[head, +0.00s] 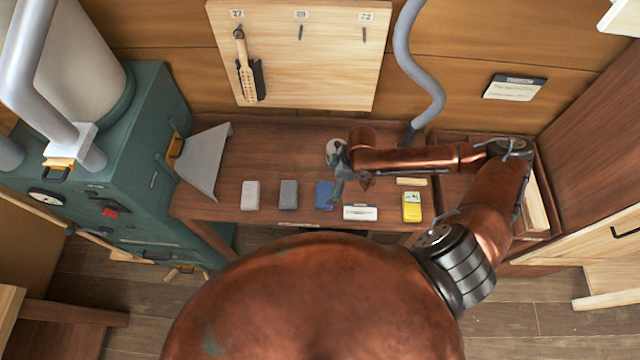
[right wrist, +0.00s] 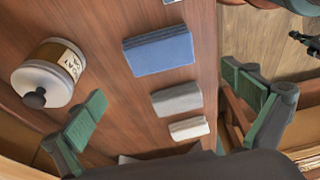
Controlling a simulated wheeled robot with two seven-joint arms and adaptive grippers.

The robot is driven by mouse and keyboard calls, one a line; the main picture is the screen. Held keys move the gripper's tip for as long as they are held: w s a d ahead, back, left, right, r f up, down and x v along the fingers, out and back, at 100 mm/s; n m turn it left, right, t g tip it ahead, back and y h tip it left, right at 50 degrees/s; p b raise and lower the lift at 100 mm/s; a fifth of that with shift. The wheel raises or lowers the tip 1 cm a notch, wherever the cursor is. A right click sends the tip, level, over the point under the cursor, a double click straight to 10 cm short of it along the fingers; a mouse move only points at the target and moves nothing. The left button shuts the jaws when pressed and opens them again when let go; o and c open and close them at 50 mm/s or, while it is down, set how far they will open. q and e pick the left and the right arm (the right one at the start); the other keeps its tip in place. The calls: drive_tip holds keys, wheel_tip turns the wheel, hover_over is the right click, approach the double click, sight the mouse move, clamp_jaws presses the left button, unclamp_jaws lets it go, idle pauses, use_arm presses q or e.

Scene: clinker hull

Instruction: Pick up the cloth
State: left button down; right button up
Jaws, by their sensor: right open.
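The cloth (head: 325,193) is a blue, flat, folded piece near the front edge of the wooden bench, right of two grey blocks. It also shows in the right wrist view (right wrist: 160,50), upper middle, with layered edges. My right gripper (head: 342,183) is open, just above and beside the cloth in the head view, covering part of it. In the right wrist view my right gripper (right wrist: 165,88) has its green finger pads wide apart with nothing between them gripped. The cloth lies beyond the fingertips, apart from both. My left gripper is not in view.
Dark grey (head: 288,194) and light grey (head: 250,195) blocks lie left of the cloth. A white labelled item (head: 360,213) and a yellow one (head: 412,207) lie right. A lidded jar (right wrist: 48,75) stands behind. A grey sheet piece (head: 205,160) is at bench left.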

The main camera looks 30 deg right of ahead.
sight(325, 193)
drive_tip(key=shift+w+a+f, duration=0.3)
drive_tip(key=shift+w+f, duration=0.15)
drive_tip(key=shift+f, duration=0.3)
drive_tip(key=shift+s+f, duration=0.2)
drive_tip(key=shift+f, duration=0.55)
drive_tip(key=shift+p+x, duration=0.6)
drive_tip(key=shift+x, duration=1.65)
drive_tip(key=shift+s+d, duration=0.15)
drive_tip(key=c, duration=1.2)
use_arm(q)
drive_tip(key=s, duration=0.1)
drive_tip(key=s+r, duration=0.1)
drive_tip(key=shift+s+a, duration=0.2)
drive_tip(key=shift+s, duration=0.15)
use_arm(e)
drive_tip(key=shift+c, duration=0.2)
